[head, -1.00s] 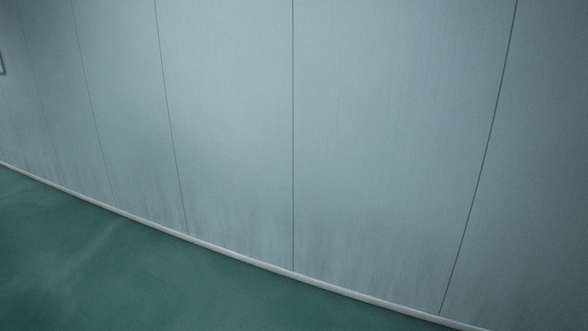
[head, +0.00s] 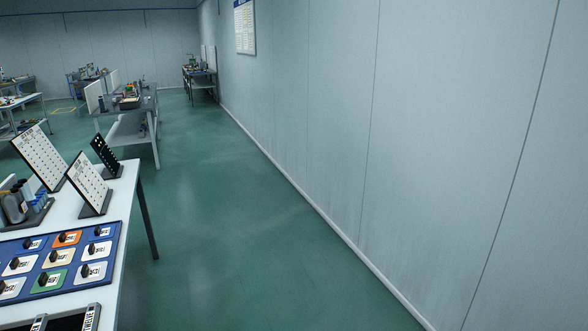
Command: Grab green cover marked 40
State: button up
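In the head view, a blue panel (head: 118,232) lies on the white table at the lower left. It holds several coloured covers with black knobs and small labels. A green cover (head: 58,276) sits in its front row, between two white covers. An orange cover (head: 72,236) is in the back row and a cream cover (head: 68,256) in the middle row. The label text is too small to read, so I cannot tell which is marked 40. The panel's left side is cut off by the picture edge. My gripper is not in view.
The white table (head: 118,190) carries upright white boards (head: 88,180), a black board (head: 104,155) and bottles (head: 14,205). A black tray (head: 60,322) lies at its front. Green floor (head: 215,230) is clear between table and right wall (head: 330,120). More workbenches stand behind.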

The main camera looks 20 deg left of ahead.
aim_at(45, 281)
jog(key=i+u, duration=0.3)
jog(key=u, duration=0.2)
jog(key=i+u, duration=0.35)
jog(key=u, duration=0.15)
jog(key=i+l+u, duration=0.25)
jog(key=u, duration=0.25)
jog(key=i+l+u, duration=0.25)
jog(key=u, duration=0.25)
jog(key=i+l+u, duration=0.2)
jog(key=l, duration=0.15)
jog(key=i+l+u, duration=0.2)
jog(key=l+u, duration=0.2)
jog(key=l, duration=0.25)
jog(key=i+l+u, duration=0.2)
jog(key=l, duration=0.2)
jog(key=i+u, duration=0.25)
jog(key=i, duration=0.2)
jog(key=i+l+u, duration=0.25)
jog(key=i, duration=0.15)
